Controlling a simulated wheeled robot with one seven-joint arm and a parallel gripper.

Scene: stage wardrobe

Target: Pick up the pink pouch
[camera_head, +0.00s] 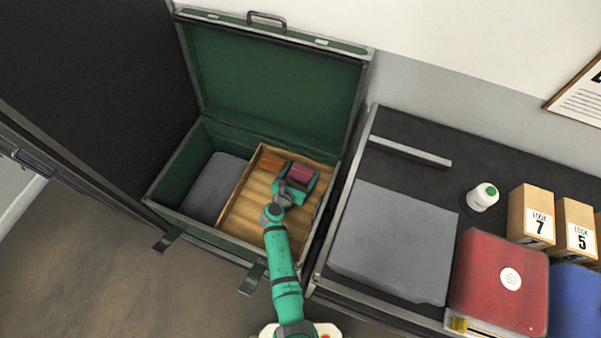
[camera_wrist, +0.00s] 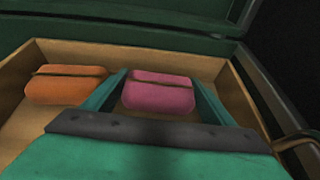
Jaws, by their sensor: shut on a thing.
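The pink pouch (camera_head: 301,173) is in the wooden tray (camera_head: 254,208) inside the open green trunk, near the tray's far side. It also shows in the wrist view (camera_wrist: 160,92), between the two green fingers. My gripper (camera_head: 298,177) is shut on the pouch, with one finger on its left and one on its right. The pouch's near edge is partly hidden by the gripper. From these frames I cannot tell whether it is clear of the tray floor.
An orange pouch (camera_wrist: 67,86) lies in the tray just left of my gripper. The trunk's raised lid (camera_head: 275,75) stands behind, and the tray walls are close on the right. A grey folded thing (camera_head: 216,186) lies left of the tray. A dark counter (camera_head: 468,178) is to the right.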

